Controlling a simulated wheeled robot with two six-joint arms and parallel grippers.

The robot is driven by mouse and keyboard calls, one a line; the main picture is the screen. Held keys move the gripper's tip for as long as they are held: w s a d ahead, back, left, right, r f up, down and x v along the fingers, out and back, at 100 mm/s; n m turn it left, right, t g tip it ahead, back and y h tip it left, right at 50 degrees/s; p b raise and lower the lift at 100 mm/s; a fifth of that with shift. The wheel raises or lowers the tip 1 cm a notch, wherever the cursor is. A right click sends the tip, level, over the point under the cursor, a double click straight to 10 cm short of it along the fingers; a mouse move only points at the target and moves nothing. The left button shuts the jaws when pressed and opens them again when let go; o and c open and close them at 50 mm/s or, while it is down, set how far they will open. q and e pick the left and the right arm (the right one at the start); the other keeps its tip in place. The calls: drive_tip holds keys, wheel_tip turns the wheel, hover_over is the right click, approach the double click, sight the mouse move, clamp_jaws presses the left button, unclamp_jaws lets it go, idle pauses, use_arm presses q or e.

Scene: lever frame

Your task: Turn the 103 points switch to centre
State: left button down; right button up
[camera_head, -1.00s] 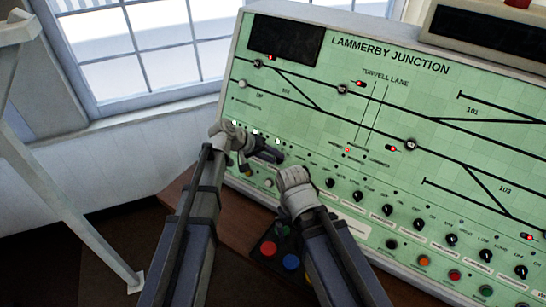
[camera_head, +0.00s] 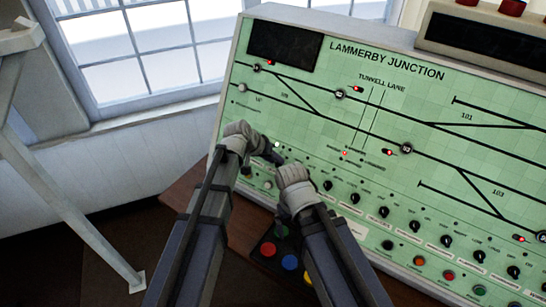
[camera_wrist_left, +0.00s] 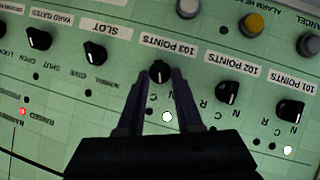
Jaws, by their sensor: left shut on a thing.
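The 103 points switch (camera_wrist_left: 159,72) is a small black rotary knob on the green panel. In the left wrist view its label is upside down just above it. My left gripper (camera_wrist_left: 160,78) has its two dark fingers on either side of the knob and is shut on it. The exact angle of the knob's pointer is hard to tell. A white lamp (camera_wrist_left: 167,117) is lit below the knob in that view. In the head view my left gripper (camera_head: 277,157) is at the panel's left part and hides the knob. My right gripper's wrist shows beside it, but its fingers are hidden.
The 102 points knob (camera_wrist_left: 227,93) and 101 points knob (camera_wrist_left: 291,110) are to the right in the wrist view, the slot knob (camera_wrist_left: 95,52) to the left. Coloured buttons, including a blue one (camera_head: 290,262), are low in front of the panel.

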use_arm(q)
drive_tip(key=shift+s+d+m+t+y, duration=0.15)
drive_tip(key=shift+m+t+y, duration=0.05)
drive_tip(key=shift+m+y, duration=0.4)
drive_tip(key=shift+s+d+m+t+y, duration=0.1)
drive_tip(key=shift+m+t+y, duration=0.1)
drive_tip(key=shift+m+y, duration=0.35)
drive_tip(key=shift+m, duration=0.35)
drive_tip(key=c, duration=0.9)
unclamp_jaws()
drive_tip(key=shift+r+p, duration=0.1)
drive_tip(key=shift+p, duration=0.25)
drive_tip(key=p+v, duration=0.6)
drive_tip(key=v, duration=0.1)
drive_tip(key=shift+s+a+r, duration=0.15)
drive_tip(key=shift+a+r, duration=0.05)
